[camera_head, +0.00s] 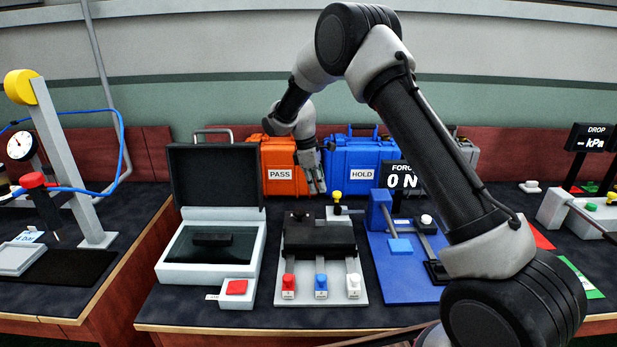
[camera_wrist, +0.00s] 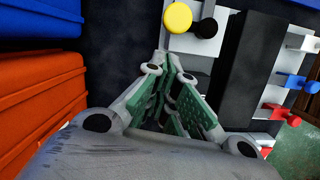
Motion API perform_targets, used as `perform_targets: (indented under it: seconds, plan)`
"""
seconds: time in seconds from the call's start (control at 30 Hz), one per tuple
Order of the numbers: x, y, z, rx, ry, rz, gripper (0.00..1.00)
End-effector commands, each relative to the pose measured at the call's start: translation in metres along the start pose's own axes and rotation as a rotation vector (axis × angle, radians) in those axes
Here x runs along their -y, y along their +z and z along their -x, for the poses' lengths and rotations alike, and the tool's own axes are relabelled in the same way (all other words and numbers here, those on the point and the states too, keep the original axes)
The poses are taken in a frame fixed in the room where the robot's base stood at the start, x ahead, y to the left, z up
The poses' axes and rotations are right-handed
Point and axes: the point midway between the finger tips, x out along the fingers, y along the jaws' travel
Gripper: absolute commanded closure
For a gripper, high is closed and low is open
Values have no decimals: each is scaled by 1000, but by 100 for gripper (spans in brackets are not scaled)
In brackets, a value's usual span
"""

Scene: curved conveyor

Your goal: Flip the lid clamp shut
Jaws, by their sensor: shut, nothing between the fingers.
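A grey fixture plate (camera_head: 305,297) with a closed-looking black block (camera_head: 320,237) stands on the bench in the middle of the head view. A clamp with a yellow knob (camera_head: 336,195) stands upright at its back right. In the wrist view the yellow knob (camera_wrist: 178,17) is at the top, beside a black round part (camera_wrist: 206,27). My gripper (camera_head: 318,184) hangs just behind and left of the yellow knob, pointing down, apart from it. In the wrist view my gripper (camera_wrist: 171,62) has its green-padded fingers together at the tips, below the knob, with nothing between them.
Red (camera_head: 289,282), blue (camera_head: 321,282) and white (camera_head: 353,280) knobs line the plate's front. An open-lidded case (camera_head: 170,270) is left, a blue fixture (camera_head: 410,285) right. Orange (camera_head: 282,185) and blue (camera_head: 350,150) cases stand behind.

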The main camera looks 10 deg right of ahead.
Motion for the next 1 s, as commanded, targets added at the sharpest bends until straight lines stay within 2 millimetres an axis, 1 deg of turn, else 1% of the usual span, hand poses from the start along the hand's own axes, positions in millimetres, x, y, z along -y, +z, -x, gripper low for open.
perform_targets:
  seconds: [0.03, 0.1, 0.3, 0.67, 1.0]
  plan:
    - [0, 6, -2, 1, -1, 0, 100]
    - [0, 11, -4, 1, 0, 1, 100]
    - [0, 17, -7, 0, 0, 2, 100]
    - [1, 16, -7, 0, -1, -2, 100]
    - [3, 5, -4, 0, -12, -46, 100]
